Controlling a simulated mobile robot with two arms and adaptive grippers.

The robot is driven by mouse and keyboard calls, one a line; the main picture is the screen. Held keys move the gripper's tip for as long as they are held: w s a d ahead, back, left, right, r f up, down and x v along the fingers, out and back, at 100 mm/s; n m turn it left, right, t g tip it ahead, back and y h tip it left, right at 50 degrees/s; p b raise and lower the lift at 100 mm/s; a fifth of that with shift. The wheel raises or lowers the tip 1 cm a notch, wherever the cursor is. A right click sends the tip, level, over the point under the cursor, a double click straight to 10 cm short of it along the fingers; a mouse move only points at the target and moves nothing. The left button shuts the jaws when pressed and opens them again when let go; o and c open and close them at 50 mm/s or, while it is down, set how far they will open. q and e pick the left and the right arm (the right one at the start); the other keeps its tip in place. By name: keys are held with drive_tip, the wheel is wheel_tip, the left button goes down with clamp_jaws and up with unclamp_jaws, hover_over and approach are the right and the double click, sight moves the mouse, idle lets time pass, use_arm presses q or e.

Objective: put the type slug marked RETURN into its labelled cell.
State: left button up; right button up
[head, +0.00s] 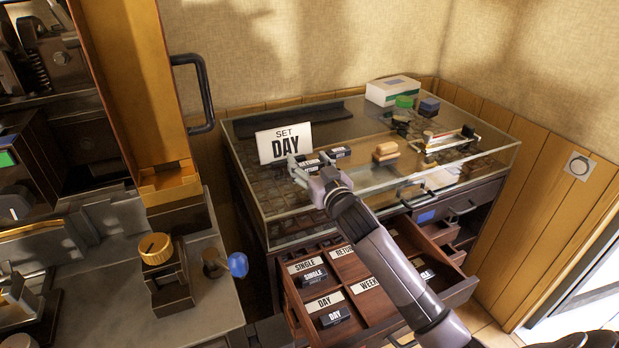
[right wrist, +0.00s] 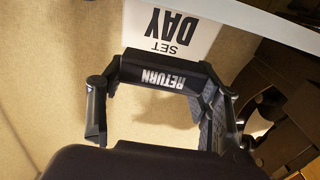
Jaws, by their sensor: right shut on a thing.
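The black type slug marked RETURN (head: 308,164) is at the fingertips of my right gripper (head: 303,168), over the glass-topped cabinet. In the right wrist view the slug (right wrist: 165,77) shows its white lettering between the fingers of the right gripper (right wrist: 160,95), which is shut on it. I cannot tell whether it touches the glass. The cell label RETURN (head: 344,251) shows in the open drawer (head: 300,316), in the back row, right of SINGLE. My right arm covers part of that drawer. My left gripper is not in view.
A SET DAY card (head: 284,145) stands behind the slug, with another dark slug (head: 337,152) nearby. The SINGLE (head: 313,275) and DAY (head: 335,316) cells hold slugs. A wooden block (head: 385,152) lies on the glass top (head: 300,205), which overhangs the drawer's back. A blue-knobbed lever (head: 238,265) stands left.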

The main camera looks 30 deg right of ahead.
drive_tip(key=shift+f, duration=2.05)
drive_tip(key=shift+f, duration=0.15)
drive_tip(key=o, duration=1.5)
drive_tip(key=shift+f, duration=0.1)
